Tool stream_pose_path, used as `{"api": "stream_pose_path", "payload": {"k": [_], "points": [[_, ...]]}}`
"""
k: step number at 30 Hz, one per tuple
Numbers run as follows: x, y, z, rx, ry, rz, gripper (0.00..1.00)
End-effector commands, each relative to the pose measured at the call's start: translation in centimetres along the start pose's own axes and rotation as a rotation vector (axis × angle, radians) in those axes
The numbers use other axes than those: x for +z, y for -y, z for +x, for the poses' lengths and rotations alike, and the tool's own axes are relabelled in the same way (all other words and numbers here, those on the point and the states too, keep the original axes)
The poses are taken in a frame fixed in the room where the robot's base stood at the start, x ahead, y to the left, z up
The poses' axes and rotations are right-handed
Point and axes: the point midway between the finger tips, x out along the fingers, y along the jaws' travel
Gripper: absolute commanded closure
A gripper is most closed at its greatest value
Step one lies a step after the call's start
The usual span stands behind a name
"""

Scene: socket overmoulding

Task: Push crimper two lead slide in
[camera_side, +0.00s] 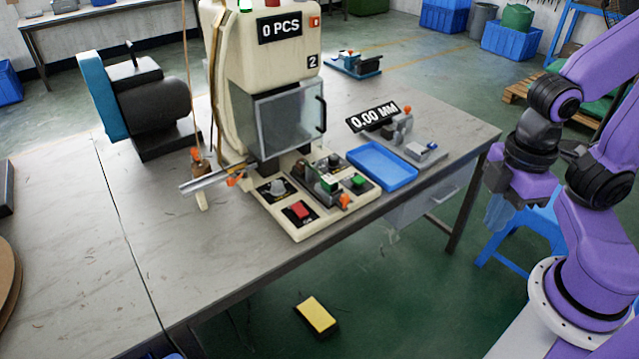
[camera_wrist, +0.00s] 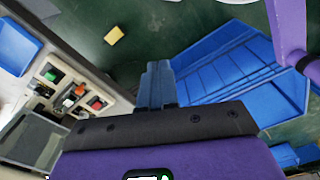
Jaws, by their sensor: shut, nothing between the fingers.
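Crimper two (camera_side: 275,60) is the cream machine with a "2" label and a "0 PCS" display, standing on the table in the side view. At its front base is a small grey slide block (camera_side: 327,190) with a green top and an orange knob (camera_side: 345,201); I cannot tell for certain that this is the lead slide. The base panel also shows in the wrist view (camera_wrist: 72,92), at the left. My gripper (camera_side: 495,217) hangs beyond the table's right edge, away from the crimper. Its fingers (camera_wrist: 157,72) are together, with nothing between them.
A blue tray (camera_side: 383,166) and a gauge with a "0.00 MM" display (camera_side: 372,116) are right of the crimper. A metal rail (camera_side: 212,179) juts out left of its base. A yellow-topped block (camera_side: 316,315) lies on the floor. A blue stool (camera_side: 545,222) stands below my arm.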

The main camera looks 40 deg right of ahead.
Motion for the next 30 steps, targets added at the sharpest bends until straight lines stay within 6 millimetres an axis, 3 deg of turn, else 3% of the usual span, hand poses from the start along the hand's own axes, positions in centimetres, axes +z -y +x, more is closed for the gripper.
{"api": "stream_pose_path", "payload": {"k": [5,9,10,17,24,30], "points": [[0.0,0.0,0.0,0.000,0.000,0.000,1.00],[-0.4,-0.3,-0.1,0.000,0.001,0.012,0.54],[-0.7,-0.5,-0.1,0.001,0.001,0.020,0.48],[-5.4,-4.1,-0.6,0.004,0.007,0.151,0.48],[-10.6,-9.9,-0.5,0.008,0.013,0.321,0.48],[-13.9,-15.6,0.0,0.011,0.019,0.462,0.48]]}}
